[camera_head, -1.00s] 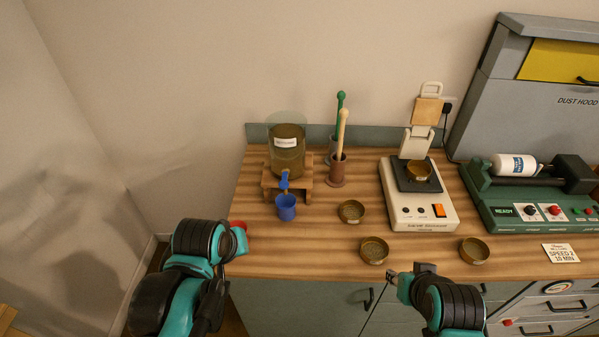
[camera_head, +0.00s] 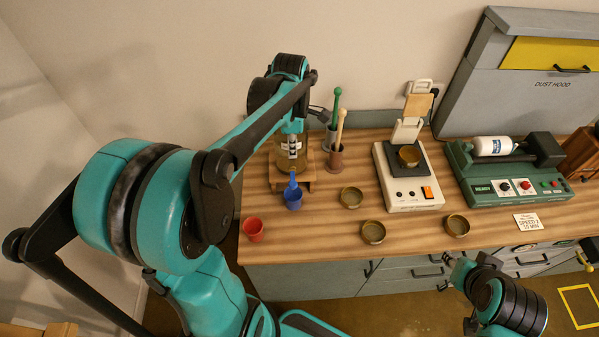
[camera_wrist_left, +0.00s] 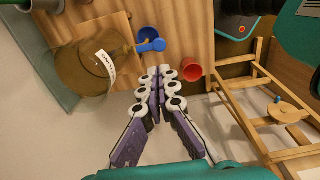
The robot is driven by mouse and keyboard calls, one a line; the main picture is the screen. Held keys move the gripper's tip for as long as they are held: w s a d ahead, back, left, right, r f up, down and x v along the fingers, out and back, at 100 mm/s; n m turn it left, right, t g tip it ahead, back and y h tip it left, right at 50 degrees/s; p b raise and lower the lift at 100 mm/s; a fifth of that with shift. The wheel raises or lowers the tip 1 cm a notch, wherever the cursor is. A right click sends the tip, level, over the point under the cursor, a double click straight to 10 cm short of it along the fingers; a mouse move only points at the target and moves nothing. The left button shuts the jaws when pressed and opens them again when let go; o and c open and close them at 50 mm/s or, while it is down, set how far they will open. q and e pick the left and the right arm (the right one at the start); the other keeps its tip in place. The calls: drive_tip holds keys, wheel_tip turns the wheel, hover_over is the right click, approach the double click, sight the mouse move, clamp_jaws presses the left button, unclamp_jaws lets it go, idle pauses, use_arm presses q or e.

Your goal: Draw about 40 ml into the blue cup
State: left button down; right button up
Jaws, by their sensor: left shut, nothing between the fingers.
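The blue cup (camera_head: 293,199) stands upright on the table just in front of the dispenser's blue tap (camera_head: 292,181). The dispenser (camera_head: 281,160), a labelled amber vessel on a wooden stand, is partly hidden by my left arm. In the left wrist view the dispenser (camera_wrist_left: 85,70), blue tap (camera_wrist_left: 157,45) and blue cup (camera_wrist_left: 147,34) lie beyond and left of my left gripper (camera_wrist_left: 163,72). Its fingers are together and empty, apart from the cup and tap. In the head view my left gripper (camera_head: 292,150) is around the dispenser, poorly visible. My right gripper (camera_head: 456,268) hangs before the counter, its jaw opening unclear.
A red cup (camera_head: 253,228) stands near the front left table edge.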

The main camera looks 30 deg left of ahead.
sight(293, 184)
use_arm(q)
drive_tip(key=shift+f, duration=0.1)
wheel_tip(293, 184, down, 14)
drive_tip(key=shift+r+b, duration=0.1)
drive_tip(key=shift+b, duration=0.6)
